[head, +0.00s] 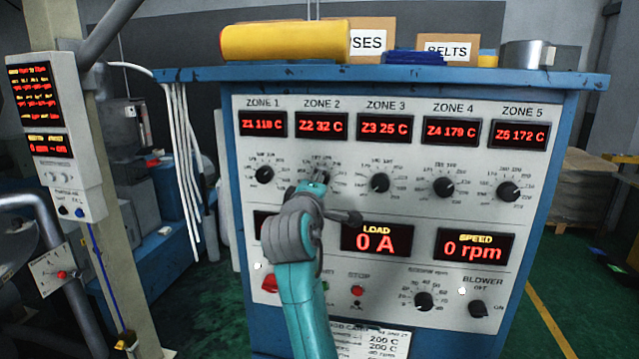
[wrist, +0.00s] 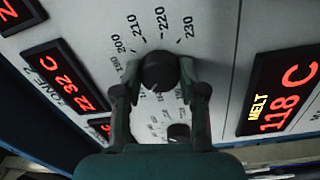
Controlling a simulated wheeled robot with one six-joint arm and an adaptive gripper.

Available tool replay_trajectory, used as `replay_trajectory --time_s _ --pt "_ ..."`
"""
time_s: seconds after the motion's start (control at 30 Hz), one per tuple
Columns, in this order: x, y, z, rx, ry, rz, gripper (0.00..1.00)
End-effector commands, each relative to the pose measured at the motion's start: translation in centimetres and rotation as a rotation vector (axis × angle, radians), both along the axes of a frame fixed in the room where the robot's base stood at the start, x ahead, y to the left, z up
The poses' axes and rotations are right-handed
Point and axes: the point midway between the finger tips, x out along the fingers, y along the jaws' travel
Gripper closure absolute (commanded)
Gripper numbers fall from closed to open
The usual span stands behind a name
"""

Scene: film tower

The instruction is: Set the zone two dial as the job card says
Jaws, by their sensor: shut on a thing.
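The zone two dial (wrist: 158,70) is a dark round knob with a printed scale, including 200, 210, 220 and 230. My gripper (wrist: 160,84) has a finger on each side of it and is shut on it. I cannot make out the dial's pointer. In the head view my gripper (head: 322,179) reaches the panel below the zone 2 display (head: 322,125), which reads Z2 32 C, and mostly hides the dial. The job card (head: 372,341) is low on the panel, partly cut off; lines reading 200 C show.
The other zone knobs stand beside it: zone 1 (head: 264,174), zone 3 (head: 380,183), zone 4 (head: 444,187) and zone 5 (head: 508,191). The load display (head: 376,240) reads 0 A and the speed display (head: 473,247) 0 rpm. A post with a control box (head: 60,140) stands left.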

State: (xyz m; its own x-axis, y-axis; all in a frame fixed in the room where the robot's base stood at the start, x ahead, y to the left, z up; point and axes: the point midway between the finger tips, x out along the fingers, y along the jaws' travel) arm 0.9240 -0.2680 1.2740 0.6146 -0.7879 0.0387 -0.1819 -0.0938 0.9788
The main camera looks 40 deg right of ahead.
Motion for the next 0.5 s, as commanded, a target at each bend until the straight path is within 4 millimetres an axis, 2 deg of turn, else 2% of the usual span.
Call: replay_trajectory --time_s 0.5 --pt "0.11 0.06 -0.25 0.303 -0.382 -0.001 0.94"
